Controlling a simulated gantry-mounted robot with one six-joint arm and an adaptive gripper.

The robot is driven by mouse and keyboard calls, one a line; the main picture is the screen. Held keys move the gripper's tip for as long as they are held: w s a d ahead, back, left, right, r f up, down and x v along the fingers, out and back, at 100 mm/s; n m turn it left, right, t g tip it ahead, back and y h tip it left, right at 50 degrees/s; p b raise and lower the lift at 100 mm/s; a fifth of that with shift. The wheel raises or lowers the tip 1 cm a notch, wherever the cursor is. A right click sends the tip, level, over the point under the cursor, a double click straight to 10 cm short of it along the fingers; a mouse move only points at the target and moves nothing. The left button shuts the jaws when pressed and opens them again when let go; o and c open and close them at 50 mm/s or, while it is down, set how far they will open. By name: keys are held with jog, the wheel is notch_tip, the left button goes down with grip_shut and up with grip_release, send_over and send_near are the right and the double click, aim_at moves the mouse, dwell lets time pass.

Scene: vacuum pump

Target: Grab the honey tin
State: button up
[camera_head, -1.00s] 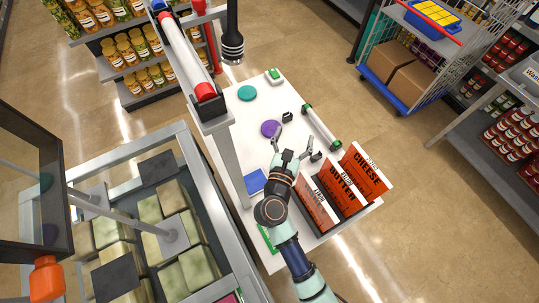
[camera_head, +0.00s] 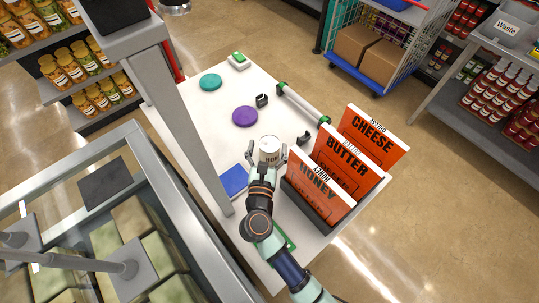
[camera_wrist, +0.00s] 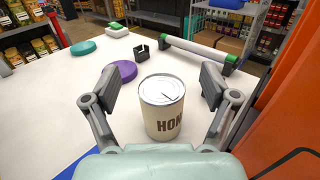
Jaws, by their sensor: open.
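The honey tin (camera_head: 270,149), a small cream can with a silver lid and dark lettering, stands upright on the white table. In the wrist view the tin (camera_wrist: 162,108) sits between the open fingers of my gripper (camera_wrist: 160,95), with a gap on both sides. In the head view my gripper (camera_head: 267,156) reaches the tin from the near side, its fingers to the left and right of it. The tin's lower near side is partly hidden by my gripper in the head view.
Close on the right stand orange HONEY (camera_head: 318,190), BUTTER (camera_head: 347,163) and CHEESE (camera_head: 373,137) boxes. A purple disc (camera_head: 245,117), a teal disc (camera_head: 210,82), a blue square (camera_head: 235,181), a black clip (camera_head: 262,101) and a green-capped white tube (camera_head: 303,104) lie around. Bare table (camera_head: 205,125) lies left.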

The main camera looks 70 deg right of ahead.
aim_at(268, 157)
notch_tip(268, 157, down, 8)
jog(key=b, duration=0.3)
jog(key=shift+r, duration=0.2)
jog(key=shift+d+f, duration=0.15)
jog(key=shift+f, duration=0.15)
jog(key=shift+w+d+r, duration=0.2)
jog(key=shift+w+d, duration=0.05)
jog(key=shift+d, duration=0.3)
jog(key=x, duration=0.6)
jog(key=shift+b, duration=0.35)
jog(key=c, duration=1.5)
